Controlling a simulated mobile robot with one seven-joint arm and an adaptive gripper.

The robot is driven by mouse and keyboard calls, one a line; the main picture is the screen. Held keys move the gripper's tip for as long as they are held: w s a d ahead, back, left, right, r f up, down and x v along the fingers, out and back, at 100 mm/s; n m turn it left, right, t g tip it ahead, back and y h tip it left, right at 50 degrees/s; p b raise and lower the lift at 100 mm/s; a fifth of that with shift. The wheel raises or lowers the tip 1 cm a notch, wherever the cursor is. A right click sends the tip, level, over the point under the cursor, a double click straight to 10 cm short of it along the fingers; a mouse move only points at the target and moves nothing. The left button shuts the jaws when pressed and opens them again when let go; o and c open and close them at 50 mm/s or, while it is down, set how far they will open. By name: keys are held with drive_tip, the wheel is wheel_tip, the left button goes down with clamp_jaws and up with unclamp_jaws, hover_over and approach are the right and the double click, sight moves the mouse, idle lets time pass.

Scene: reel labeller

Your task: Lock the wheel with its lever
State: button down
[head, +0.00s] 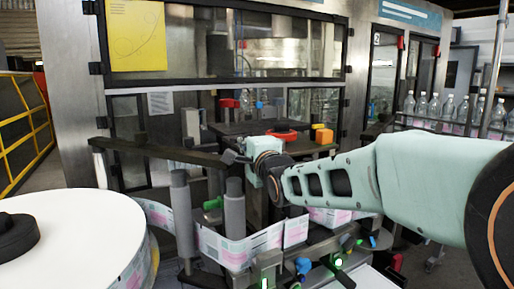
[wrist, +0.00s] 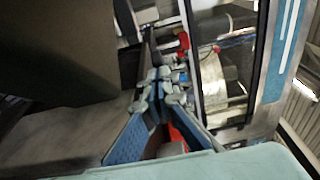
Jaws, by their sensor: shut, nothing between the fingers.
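My gripper (head: 232,157) is in front of the machine, at the end of my arm, which comes in from the right. In the wrist view its blue-padded fingers (wrist: 158,84) meet at their tips, shut and empty. A red, ring-like part (head: 282,135) lies on the dark plate behind my gripper; I cannot tell if it is the wheel. A large white reel (head: 75,222) with a black hub (head: 15,235) lies at the left front. No lever can be clearly told apart. In the wrist view a red part (wrist: 178,138) shows between the fingers, partly hidden.
A dark horizontal bar (head: 160,152) and grey rollers (head: 234,208) with a printed label web (head: 228,250) stand close to my gripper. An orange block (head: 323,135) sits on the plate. A framed window (head: 220,45) is above. Bottles (head: 435,108) stand at right.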

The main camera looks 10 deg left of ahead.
drive_tip(key=shift+s+a+r, duration=0.3)
drive_tip(key=shift+a+r, duration=0.1)
drive_tip(key=shift+a, duration=0.25)
wheel_tip(320, 180, up, 9)
drive_tip(key=d, duration=0.1)
drive_tip(key=shift+w+r, duration=0.2)
drive_tip(key=shift+w, duration=0.05)
drive_tip(key=shift+d, duration=0.1)
